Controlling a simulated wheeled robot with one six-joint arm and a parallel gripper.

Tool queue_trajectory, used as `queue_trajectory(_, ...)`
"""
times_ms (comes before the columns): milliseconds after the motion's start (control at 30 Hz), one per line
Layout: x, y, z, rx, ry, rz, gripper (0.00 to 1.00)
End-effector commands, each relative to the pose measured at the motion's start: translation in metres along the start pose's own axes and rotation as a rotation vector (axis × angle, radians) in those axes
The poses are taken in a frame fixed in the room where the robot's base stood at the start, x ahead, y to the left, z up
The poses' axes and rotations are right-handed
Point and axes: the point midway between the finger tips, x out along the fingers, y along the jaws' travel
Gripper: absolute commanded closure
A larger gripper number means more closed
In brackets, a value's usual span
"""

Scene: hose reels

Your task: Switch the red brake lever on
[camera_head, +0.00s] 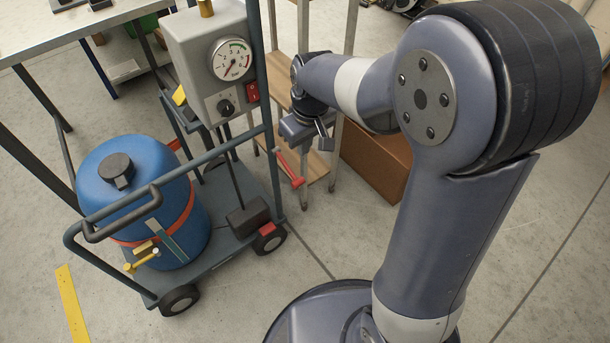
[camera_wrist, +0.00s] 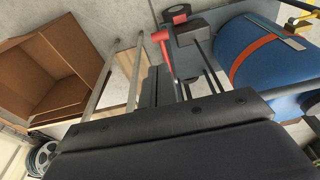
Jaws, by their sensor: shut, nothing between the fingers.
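The red brake lever (camera_head: 287,165) is on the right side of the blue-grey cart, slanting down to the right near the frame post. In the wrist view the red lever (camera_wrist: 164,48) shows just past my fingertips, its wide end toward the upper left. My gripper (camera_head: 324,141) is above and to the right of the lever in the head view, with its fingers together and empty. In the wrist view my dark fingers (camera_wrist: 157,83) point toward the lever. I cannot tell whether they touch it.
The cart carries a blue tank (camera_head: 143,161) and a grey box with a gauge (camera_head: 231,59) and a red switch (camera_head: 252,92). A wooden-shelved rack (camera_head: 318,166) and a cardboard box (camera_head: 377,160) stand close behind my gripper. A table (camera_head: 60,38) is at upper left.

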Motion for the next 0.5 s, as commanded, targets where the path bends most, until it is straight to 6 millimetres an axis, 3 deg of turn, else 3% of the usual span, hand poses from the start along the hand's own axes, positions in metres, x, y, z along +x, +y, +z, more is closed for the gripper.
queue_trajectory(333, 0.002, 0.000, 0.000, 0.000, -0.001, 0.000, 1.00)
queue_trajectory(500, 0.020, 0.000, 0.001, 0.000, -0.004, -0.001, 1.00)
